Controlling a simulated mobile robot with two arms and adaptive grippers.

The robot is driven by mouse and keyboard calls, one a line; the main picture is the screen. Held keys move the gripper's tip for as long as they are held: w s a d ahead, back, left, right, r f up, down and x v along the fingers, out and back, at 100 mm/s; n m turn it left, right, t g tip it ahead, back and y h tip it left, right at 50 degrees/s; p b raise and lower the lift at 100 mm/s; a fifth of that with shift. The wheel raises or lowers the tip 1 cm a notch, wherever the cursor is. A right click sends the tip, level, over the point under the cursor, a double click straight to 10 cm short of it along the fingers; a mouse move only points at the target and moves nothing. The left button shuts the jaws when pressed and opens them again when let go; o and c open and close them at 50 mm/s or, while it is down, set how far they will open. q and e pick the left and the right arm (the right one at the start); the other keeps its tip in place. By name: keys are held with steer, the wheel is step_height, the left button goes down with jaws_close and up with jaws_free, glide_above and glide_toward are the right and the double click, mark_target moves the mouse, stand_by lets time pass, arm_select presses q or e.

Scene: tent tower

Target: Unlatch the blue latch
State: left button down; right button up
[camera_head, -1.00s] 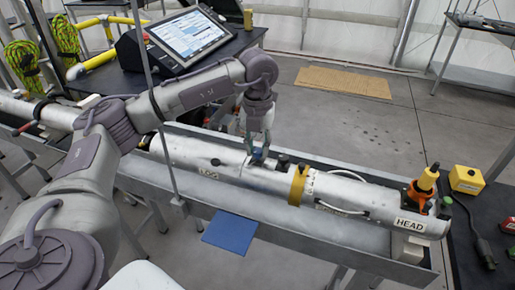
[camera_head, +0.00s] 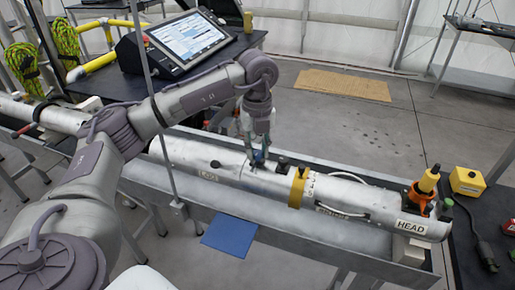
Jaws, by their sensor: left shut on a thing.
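A long silver cylinder (camera_head: 330,192) lies in a grey metal trough, with a "HEAD" label near its right end. The blue latch (camera_head: 257,158) is a small blue part on top of the cylinder, left of its yellow band. My left gripper (camera_head: 257,156) reaches down to it from above, shut on the latch. The fingers cover most of the latch, so its exact position is hard to tell. My right gripper does not show.
A yellow band (camera_head: 298,187) and a small dark fitting (camera_head: 281,160) sit on the cylinder right of the gripper. An orange-and-yellow tool (camera_head: 426,185) stands at its right end. A monitor (camera_head: 188,37) stands behind.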

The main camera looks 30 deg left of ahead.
mark_target(257, 152)
arm_select(q)
steer(key=shift+w+r, duration=0.1)
steer(key=c, duration=0.9)
jaws_free()
step_height(257, 152, up, 12)
steer(key=shift+f, duration=0.1)
